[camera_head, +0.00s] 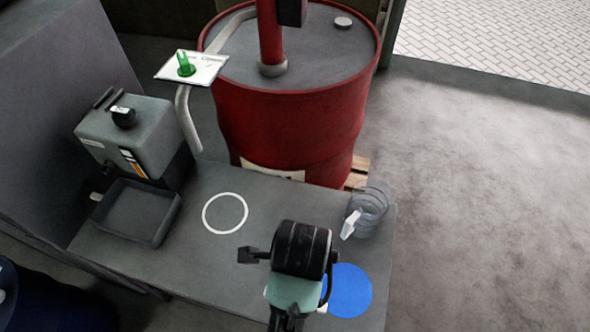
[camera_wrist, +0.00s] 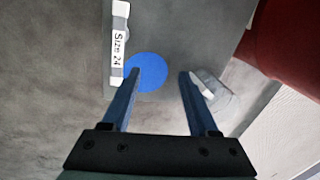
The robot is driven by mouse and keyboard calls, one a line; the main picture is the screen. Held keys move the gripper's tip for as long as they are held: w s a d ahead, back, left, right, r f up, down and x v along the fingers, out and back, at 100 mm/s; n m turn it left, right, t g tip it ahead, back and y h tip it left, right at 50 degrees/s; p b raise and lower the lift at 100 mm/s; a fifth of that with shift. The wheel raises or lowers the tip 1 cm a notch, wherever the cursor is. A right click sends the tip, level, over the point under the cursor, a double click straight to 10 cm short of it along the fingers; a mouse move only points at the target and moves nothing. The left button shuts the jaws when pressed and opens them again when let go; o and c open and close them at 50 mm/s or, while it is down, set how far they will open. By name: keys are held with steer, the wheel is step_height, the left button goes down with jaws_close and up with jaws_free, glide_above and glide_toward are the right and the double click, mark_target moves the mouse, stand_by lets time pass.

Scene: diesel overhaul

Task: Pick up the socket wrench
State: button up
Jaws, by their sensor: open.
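A pale bar-like thing with a white "Size 24" label (camera_wrist: 119,38) lies along the table edge in the wrist view. It may be the socket wrench, but its full shape does not show. My gripper (camera_wrist: 160,73) is open and empty, with its two blue fingers apart. The left fingertip overlaps a blue disc (camera_wrist: 147,72) in the picture, and the labelled thing is just left of it. In the head view my wrist hides the fingers and most of the labelled thing. The blue disc (camera_head: 349,291) shows there beside my wrist.
A clear jug (camera_head: 372,208) with a white part stands at the table's right edge, near my right finger in the wrist view. A grey machine (camera_head: 135,135) with a tray (camera_head: 135,213) stands at left. A red drum (camera_head: 290,135) stands behind. The white ring (camera_head: 225,196) area is clear.

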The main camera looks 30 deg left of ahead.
steer(key=s+p, duration=0.1)
steer(key=s+g, duration=0.1)
steer(key=s, duration=0.1)
steer(key=s+d+r+m+g+p, duration=0.1)
steer(key=s, duration=0.1)
steer(key=shift+s+r+h+p, duration=0.1)
steer(key=shift+s+h+p, duration=0.1)
steer(key=shift+h+p, duration=0.2)
steer(key=shift+s+f, duration=0.25)
steer(key=shift+f, duration=0.05)
step_height(320, 180, down, 7)
steer(key=shift+r, duration=0.1)
steer(key=shift+w+a+f, duration=0.1)
steer(key=shift+w+f, duration=0.15)
steer(key=shift+f, duration=1.2)
steer(key=shift+w+f, duration=0.2)
steer(key=shift+f, duration=1.25)
jaws_close()
steer(key=shift+r, duration=0.1)
